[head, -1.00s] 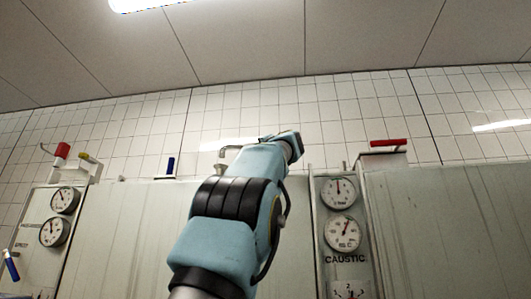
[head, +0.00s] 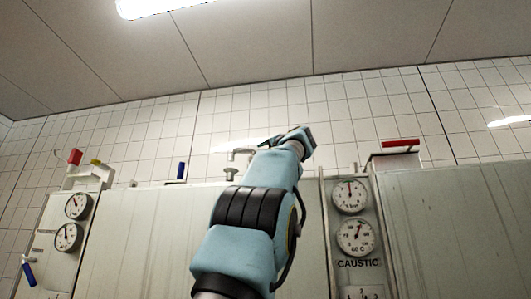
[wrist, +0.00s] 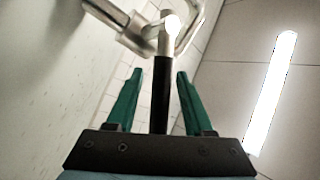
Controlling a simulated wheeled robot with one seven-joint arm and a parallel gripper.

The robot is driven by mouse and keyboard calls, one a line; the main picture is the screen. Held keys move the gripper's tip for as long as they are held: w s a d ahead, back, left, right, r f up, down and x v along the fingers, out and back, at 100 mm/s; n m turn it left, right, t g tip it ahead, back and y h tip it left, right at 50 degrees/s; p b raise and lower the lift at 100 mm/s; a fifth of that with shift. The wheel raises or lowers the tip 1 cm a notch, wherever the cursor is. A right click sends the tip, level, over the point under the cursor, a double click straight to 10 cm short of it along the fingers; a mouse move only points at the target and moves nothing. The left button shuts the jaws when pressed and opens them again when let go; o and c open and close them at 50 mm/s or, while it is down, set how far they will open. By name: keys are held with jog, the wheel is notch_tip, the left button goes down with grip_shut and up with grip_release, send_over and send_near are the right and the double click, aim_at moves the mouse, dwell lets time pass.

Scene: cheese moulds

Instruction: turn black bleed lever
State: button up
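The black lever (wrist: 161,95) shows in the wrist view as a straight dark bar running down from a metal fitting (wrist: 168,40). My gripper (wrist: 158,77) has two green fingers, spread apart, one on each side of the lever. Gaps show between the lever and both fingers, so it is not clamped. The lever's lower end reaches down to the gripper's dark palm bar; whether they touch I cannot tell. In the head view my arm rises in the middle, and a metal pipe (head: 240,154) shows just left of its end. The fingers are not clear there.
A pale tank wall stands close on the left of the wrist view. In the head view, a gauge panel marked CAUSTIC (head: 357,264) is right of my arm. A red handle (head: 400,143) sits above it. Red, yellow and blue handles stand further left.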

jog(key=b+v, duration=0.7)
jog(key=v, duration=0.4)
jog(key=shift+c, duration=0.2)
